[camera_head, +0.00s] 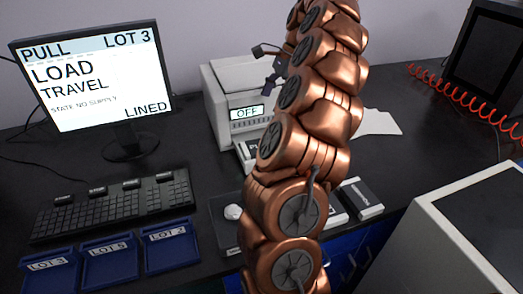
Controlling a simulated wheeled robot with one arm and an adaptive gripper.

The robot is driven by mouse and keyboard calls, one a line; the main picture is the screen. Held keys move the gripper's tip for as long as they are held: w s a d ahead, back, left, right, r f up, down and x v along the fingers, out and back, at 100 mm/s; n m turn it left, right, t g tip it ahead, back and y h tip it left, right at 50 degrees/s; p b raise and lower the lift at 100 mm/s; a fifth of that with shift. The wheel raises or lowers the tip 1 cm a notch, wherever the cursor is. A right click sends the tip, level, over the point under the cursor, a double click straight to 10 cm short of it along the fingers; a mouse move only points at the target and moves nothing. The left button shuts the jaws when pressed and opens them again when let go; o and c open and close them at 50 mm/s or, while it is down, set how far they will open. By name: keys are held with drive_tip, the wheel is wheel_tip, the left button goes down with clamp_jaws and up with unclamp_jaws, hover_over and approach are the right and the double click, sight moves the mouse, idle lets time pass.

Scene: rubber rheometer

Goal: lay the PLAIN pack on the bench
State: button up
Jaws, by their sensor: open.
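My gripper (268,62) shows in part as dark fingers left of my copper arm, over the printer-like machine at the back. It looks open, and I see nothing held in it. A pale pack (243,152) lies in front of that machine; its label starts with "P", and my arm hides the rest. I cannot tell for sure that it is the PLAIN pack. Another pale pack with a dark top (361,197) lies right of my arm, its label too small to read. A further pale piece beside it is partly hidden by my arm.
The machine (225,112) shows "OFF". A monitor (92,75) reads "LOT 3" and "LINED". A keyboard (112,207) and blue lot trays (113,262) stand at left, a mouse (232,212) near the middle. A grey cabinet (470,235) is at right. The black bench (190,150) is bare between monitor and machine.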

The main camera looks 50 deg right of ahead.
wheel_tip(320, 180, down, 9)
drive_tip(key=shift+s+d+r+b, duration=0.1)
drive_tip(key=shift+d+b, duration=0.05)
drive_tip(key=shift+b, duration=0.7)
drive_tip(key=shift+x, duration=3.4)
drive_tip(key=c, duration=1.1)
